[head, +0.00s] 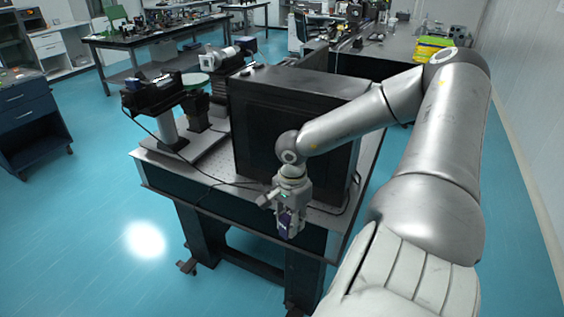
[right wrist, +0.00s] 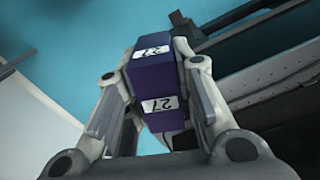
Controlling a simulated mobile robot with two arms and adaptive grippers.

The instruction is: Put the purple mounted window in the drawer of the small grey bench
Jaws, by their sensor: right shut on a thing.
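My right gripper (head: 290,229) is shut on a purple block-like piece (head: 285,222), which I take as the purple mounted window. It hangs at the front edge of the black optical table (head: 222,203). In the right wrist view the purple piece (right wrist: 151,82) sits between both fingers and bears white labels reading 27. Its window face does not show. My left gripper is not in view.
A large black box (head: 290,130) stands on the table just behind my right gripper. Instruments on posts (head: 160,98) and a cable occupy the table's left side. A dark blue drawer cabinet (head: 28,110) is at far left. Blue floor (head: 110,200) is clear in front.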

